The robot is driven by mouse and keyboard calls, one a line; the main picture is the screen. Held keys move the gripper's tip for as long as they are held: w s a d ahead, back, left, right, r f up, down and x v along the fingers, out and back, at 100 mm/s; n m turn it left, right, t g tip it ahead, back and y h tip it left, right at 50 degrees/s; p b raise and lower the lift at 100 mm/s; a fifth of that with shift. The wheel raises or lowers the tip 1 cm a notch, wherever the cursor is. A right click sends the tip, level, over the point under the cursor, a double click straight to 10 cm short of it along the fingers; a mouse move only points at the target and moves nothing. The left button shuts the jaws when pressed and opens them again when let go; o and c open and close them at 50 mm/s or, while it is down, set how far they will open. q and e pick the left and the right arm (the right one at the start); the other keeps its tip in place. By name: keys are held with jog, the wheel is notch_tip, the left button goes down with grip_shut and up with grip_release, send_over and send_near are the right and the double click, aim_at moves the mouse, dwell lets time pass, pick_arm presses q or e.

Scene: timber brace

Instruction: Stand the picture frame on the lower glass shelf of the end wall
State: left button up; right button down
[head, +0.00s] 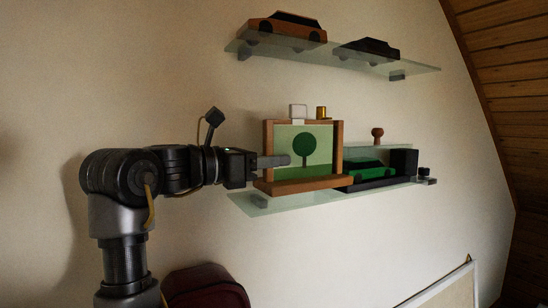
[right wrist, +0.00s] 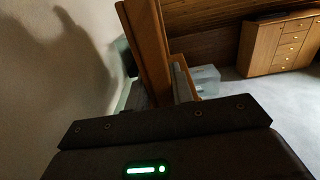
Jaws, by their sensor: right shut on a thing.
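The picture frame (head: 303,150) has a wooden border and a green tree picture. It is upright at the left part of the lower glass shelf (head: 262,205). Its base ledge is over the glass; I cannot tell whether it touches. My right gripper (head: 275,161) comes in from the left and is shut on the frame's left side, with one finger across the picture's front. In the right wrist view the frame's wooden edge (right wrist: 149,50) rises beyond the dark gripper body. My left gripper is not in view.
A green toy car (head: 371,173) and a dark block (head: 404,162) are on the lower shelf, right of the frame. A white item (head: 298,111) and a brass cylinder (head: 321,112) show above the frame. The upper glass shelf (head: 355,60) holds two toy cars.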

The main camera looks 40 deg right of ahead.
jog(key=shift+w+d+r+p, duration=0.1)
jog(key=shift+w+d+p, duration=0.05)
jog(key=shift+w+p, duration=0.2)
jog(key=shift+w+r+p, duration=0.1)
jog(key=shift+w+p, duration=0.2)
jog(key=shift+w, duration=0.1)
jog(key=shift+w+d+p, duration=0.2)
jog(key=shift+w+p, duration=0.2)
jog(key=shift+w, duration=0.1)
jog(key=shift+w+d+p, duration=0.2)
jog(key=shift+w+p, duration=0.2)
jog(key=shift+w, duration=0.05)
jog(key=shift+f+b, duration=0.7)
jog(key=shift+f, duration=0.1)
jog(key=shift+f+b, duration=0.35)
jog(key=shift+f, duration=0.05)
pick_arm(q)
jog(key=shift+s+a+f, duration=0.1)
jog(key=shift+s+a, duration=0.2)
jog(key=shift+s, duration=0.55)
pick_arm(e)
jog(key=shift+f, duration=0.2)
pick_arm(q)
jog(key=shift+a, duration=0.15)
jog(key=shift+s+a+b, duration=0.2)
jog(key=shift+b, duration=0.1)
pick_arm(e)
jog(key=shift+s+f, duration=0.1)
